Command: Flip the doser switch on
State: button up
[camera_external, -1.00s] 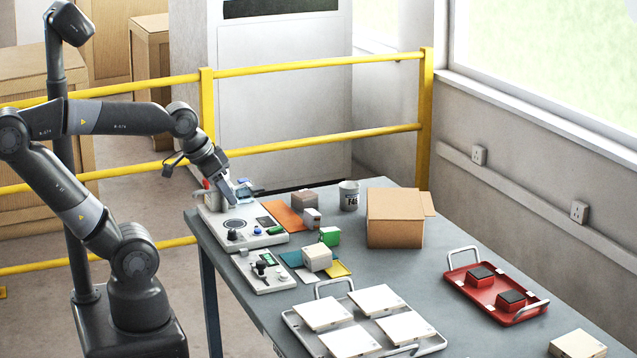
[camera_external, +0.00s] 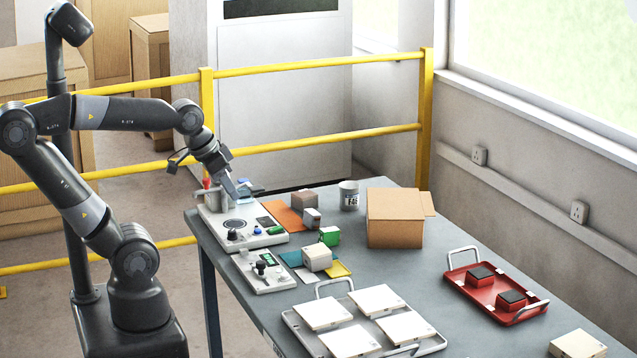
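A white control unit (camera_external: 210,222) stands at the table's left end, with a round dark-rimmed plate (camera_external: 234,225), dark and blue knobs and a green part on top. A smaller white box (camera_external: 252,279) in front of it carries a small black lever with a dark knob (camera_external: 261,268) and a green display. I cannot tell which one is the doser, or how its switch is set. My gripper (camera_external: 234,192) points down above the back of the larger unit, beside a grey container (camera_external: 207,199) with a red part. Its fingers are too small to judge.
Small blocks and coloured mats lie right of the units, with a mug (camera_external: 349,195) and a cardboard box (camera_external: 395,219) behind. A metal tray (camera_external: 292,322) with white tiles is in front. A red tray (camera_external: 463,284) is at right. A yellow rail (camera_external: 310,145) runs behind.

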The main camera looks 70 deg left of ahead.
jog(key=shift+g, duration=0.5)
jog(key=w+a, duration=0.2)
jog(key=w, duration=0.1)
jog(key=w+a+f, duration=0.1)
jog(key=w+a, duration=0.5)
jog(key=shift+w+a+f, duration=0.2)
jog(key=shift+f, duration=0.05)
grip_shut()
jog(key=w+a+f, duration=0.4)
jog(key=w+a, duration=0.1)
jog(key=a, duration=0.5)
jog(key=shift+w, duration=0.15)
jog(key=shift+a+f, duration=0.1)
